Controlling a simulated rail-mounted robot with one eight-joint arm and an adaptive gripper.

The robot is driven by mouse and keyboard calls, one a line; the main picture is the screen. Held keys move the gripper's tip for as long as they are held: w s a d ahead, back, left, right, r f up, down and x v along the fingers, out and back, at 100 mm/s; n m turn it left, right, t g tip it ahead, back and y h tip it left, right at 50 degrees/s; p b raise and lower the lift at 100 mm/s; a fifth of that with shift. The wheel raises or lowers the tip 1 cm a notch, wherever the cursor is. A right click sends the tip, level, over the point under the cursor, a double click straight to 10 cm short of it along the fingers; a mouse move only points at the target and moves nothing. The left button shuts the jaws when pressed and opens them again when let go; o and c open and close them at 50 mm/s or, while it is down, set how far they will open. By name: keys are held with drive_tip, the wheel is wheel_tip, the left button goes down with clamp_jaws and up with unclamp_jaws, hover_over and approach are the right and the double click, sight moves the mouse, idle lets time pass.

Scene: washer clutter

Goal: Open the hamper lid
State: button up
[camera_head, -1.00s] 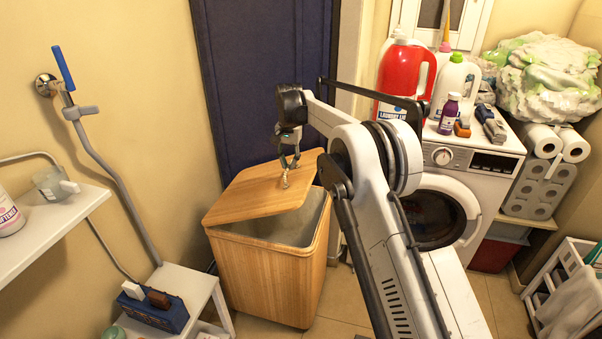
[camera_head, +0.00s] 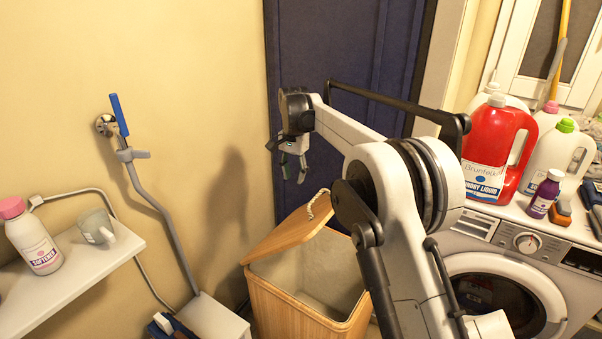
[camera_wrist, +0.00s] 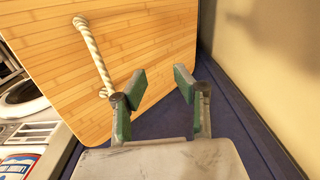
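The wooden hamper (camera_head: 290,310) stands on the floor by the blue door. Its lid (camera_head: 285,237) is tilted up, and the grey inside (camera_head: 320,275) shows in front of it. A rope handle (camera_head: 319,204) is fixed near the lid's raised edge. My gripper (camera_head: 294,172) is above and a little left of the handle, apart from it. In the wrist view, my gripper (camera_wrist: 160,84) has its fingers spread with nothing between them. The lid (camera_wrist: 150,45) fills the background there, with the rope handle (camera_wrist: 93,55) left of the fingers.
The washer (camera_head: 500,280) stands to the right, with a red detergent jug (camera_head: 490,150) and other bottles on top. A wall shelf (camera_head: 85,275) with a pink-capped bottle (camera_head: 33,240) and a mug (camera_head: 95,228) is at left. The blue door (camera_head: 345,55) is behind.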

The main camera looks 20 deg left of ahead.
drive_tip(key=shift+d+r, duration=0.1)
wheel_tip(320, 180, up, 12)
idle(0.6)
